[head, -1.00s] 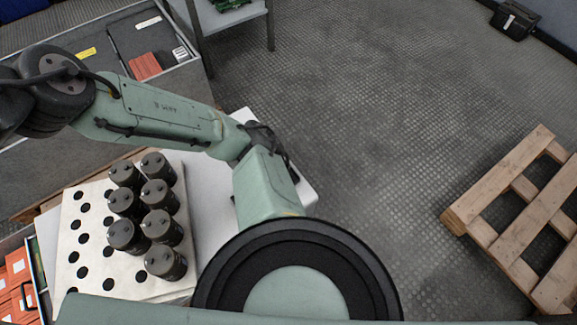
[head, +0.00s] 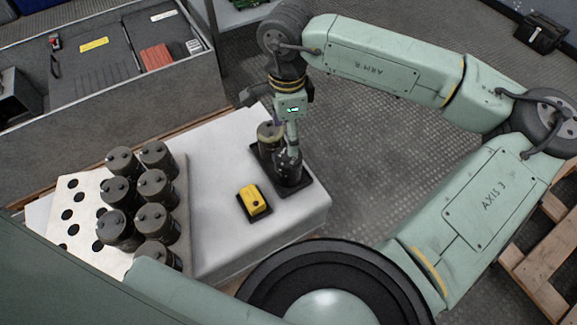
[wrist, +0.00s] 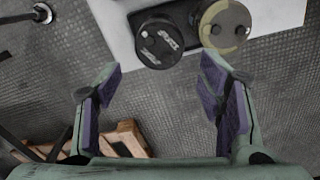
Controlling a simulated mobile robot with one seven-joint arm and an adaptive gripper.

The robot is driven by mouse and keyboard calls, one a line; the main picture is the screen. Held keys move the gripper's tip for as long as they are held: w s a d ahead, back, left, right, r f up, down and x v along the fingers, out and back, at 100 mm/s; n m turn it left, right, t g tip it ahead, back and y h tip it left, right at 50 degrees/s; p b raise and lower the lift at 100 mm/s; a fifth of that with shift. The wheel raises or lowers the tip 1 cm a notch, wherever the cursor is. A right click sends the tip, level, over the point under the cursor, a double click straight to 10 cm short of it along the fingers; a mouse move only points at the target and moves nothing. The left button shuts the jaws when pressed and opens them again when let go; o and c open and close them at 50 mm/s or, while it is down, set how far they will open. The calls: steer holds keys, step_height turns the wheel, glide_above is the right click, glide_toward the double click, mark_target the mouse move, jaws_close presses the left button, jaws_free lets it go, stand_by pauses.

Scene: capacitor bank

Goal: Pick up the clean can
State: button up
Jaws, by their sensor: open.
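Two dark cans stand upright side by side on a black tray (head: 305,190) at the table's right end. The nearer can (head: 288,168) has a dark top without a yellow patch; in the wrist view it is the left can (wrist: 158,42), with pale markings on top. The other can (head: 267,134) has a yellowish band across its top, also seen in the wrist view (wrist: 224,24). My gripper (head: 292,148) points down over the cans in the head view. In the wrist view my gripper (wrist: 160,80) is open, with nothing between its pads; both cans lie beyond the fingertips.
A yellow device (head: 254,200) sits on the white table (head: 215,170). A perforated pale plate (head: 75,225) at left holds several dark cans (head: 150,187). A grey bin (head: 110,75) stands behind. A wooden pallet (head: 540,265) lies on the floor at right.

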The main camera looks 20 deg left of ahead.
mark_target(288, 157)
step_height(288, 157, down, 4)
steer(key=shift+s+f, duration=0.1)
steer(key=shift+f, duration=0.15)
steer(key=shift+f+p, duration=0.3)
steer(key=shift+f, duration=2.35)
steer(key=shift+c, duration=0.4)
steer(key=c, duration=1.2)
